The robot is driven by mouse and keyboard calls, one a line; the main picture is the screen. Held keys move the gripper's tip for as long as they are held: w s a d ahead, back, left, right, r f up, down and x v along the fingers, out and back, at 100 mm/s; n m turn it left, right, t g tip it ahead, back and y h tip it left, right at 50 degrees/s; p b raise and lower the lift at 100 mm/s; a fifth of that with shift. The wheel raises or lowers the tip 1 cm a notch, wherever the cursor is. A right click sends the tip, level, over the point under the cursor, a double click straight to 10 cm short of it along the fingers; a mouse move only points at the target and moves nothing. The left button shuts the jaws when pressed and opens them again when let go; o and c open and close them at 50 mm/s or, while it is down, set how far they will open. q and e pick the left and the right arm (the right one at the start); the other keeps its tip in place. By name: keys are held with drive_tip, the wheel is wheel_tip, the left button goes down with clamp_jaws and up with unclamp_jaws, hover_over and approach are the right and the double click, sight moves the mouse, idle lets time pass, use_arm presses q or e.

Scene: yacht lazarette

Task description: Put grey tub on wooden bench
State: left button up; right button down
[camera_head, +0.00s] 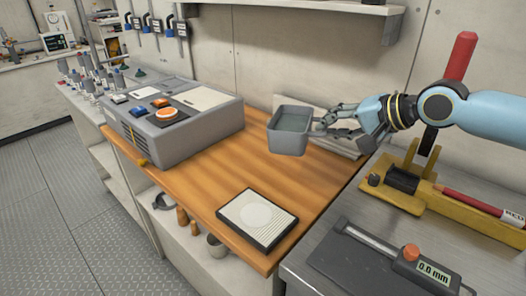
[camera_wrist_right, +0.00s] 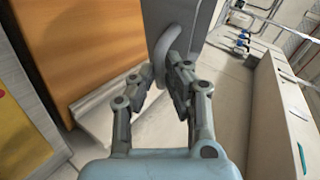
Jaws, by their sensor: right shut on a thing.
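The grey tub (camera_head: 290,132) is an open rectangular box in the middle of the head view, over the back right part of the wooden bench (camera_head: 240,187). My right gripper (camera_head: 322,122) is shut on the tub's right side; the right wrist view shows its fingers (camera_wrist_right: 170,78) closed around a curved handle on the tub (camera_wrist_right: 202,35). The tub looks upright. I cannot tell for sure whether its base touches the bench or hangs just above it. My left gripper is not in view.
A large grey box unit (camera_head: 190,130) fills the bench's left part. A black-edged pad with a pale circle (camera_head: 257,217) lies near the front. A metal counter with a digital gauge (camera_head: 385,265) and a yellow holder (camera_head: 420,190) is at right. The bench's middle is clear.

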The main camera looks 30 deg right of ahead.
sight(280, 144)
drive_tip(key=w+a+f, duration=0.2)
drive_tip(key=w+a+f+b, duration=0.1)
drive_tip(key=w+a+f, duration=0.1)
drive_tip(key=w+a, duration=0.1)
drive_tip(key=w+a+f, duration=0.2)
drive_tip(key=w, duration=0.1)
drive_tip(key=shift+a, duration=0.25)
drive_tip(key=shift+a+f, duration=0.1)
drive_tip(key=shift+f, duration=0.15)
wheel_tip(280, 144, down, 4)
drive_tip(key=shift+r+b, duration=0.1)
drive_tip(key=shift+b, duration=0.5)
drive_tip(key=c, duration=1.4)
unclamp_jaws()
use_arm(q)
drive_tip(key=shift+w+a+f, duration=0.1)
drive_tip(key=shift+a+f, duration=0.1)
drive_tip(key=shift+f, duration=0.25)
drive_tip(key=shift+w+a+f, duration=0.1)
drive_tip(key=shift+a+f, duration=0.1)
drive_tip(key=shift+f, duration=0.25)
